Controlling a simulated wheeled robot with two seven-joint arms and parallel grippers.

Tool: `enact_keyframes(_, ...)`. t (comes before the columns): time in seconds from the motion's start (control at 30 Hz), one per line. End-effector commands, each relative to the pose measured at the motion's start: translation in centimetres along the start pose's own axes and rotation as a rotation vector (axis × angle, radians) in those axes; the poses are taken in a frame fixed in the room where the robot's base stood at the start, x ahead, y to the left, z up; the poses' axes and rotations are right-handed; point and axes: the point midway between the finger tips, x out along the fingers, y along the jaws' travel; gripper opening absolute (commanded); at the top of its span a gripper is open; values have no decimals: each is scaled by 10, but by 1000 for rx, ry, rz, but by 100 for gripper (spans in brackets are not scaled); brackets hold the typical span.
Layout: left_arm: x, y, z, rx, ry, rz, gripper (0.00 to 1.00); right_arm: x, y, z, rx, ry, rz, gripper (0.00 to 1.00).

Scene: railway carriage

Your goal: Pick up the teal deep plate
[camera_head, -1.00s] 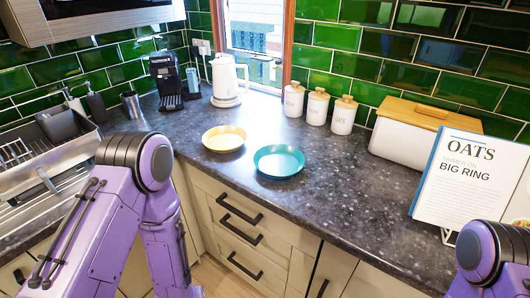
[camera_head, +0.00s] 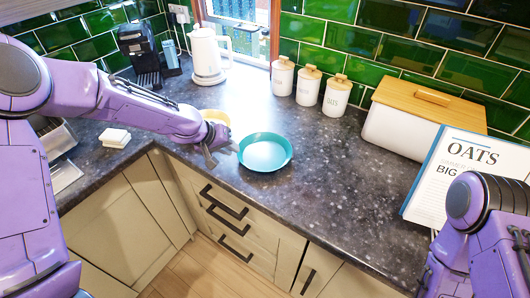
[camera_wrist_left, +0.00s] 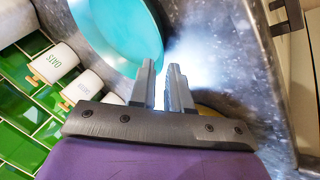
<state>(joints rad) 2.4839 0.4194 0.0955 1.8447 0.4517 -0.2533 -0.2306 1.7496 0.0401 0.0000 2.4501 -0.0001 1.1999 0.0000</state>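The teal deep plate (camera_head: 265,152) lies on the dark speckled counter, right of my left gripper (camera_head: 227,150). In the left wrist view the plate (camera_wrist_left: 112,30) fills the upper left, its rim close to the left fingertip. My left gripper's two grey fingers (camera_wrist_left: 162,68) are parted with a narrow gap, and I see nothing held between them. I cannot tell whether a finger touches the rim. My right arm shows at the lower right of the head view, but its fingers are not visible.
A yellow plate (camera_head: 216,117) sits just behind my left forearm, partly hidden. White canisters (camera_head: 308,86), a kettle (camera_head: 208,55) and a bread box (camera_head: 420,118) stand along the wall. A cookbook (camera_head: 462,180) stands at the right. Counter right of the teal plate is clear.

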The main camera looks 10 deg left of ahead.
Motion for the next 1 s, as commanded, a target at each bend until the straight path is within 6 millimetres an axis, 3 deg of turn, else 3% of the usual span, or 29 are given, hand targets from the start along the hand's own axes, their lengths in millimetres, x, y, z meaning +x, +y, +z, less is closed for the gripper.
enact_keyframes(0.2, 33, 0, -5, 1, -4, 0, 17, -10, 1, -4, 0, 0, 0, 43)
enact_keyframes(0.3, 38, 0, -5, 2, -2, 0, 17, -10, 1, -4, 0, 1, 0, 43)
enact_keyframes(0.47, 38, 0, -5, 3, -2, 0, 17, -10, 1, -4, 0, 1, 0, 43)
enact_keyframes(0.5, 38, 0, -4, 3, -2, 0, 4, -10, 1, -4, 0, 0, 0, 43)
enact_keyframes(0.53, 38, 0, -4, 3, -2, 0, 0, -10, 1, -4, 0, 0, 0, 43)
enact_keyframes(1.0, 32, 5, -8, 5, 1, 2, 0, -6, 0, -3, 0, 0, 0, 43)
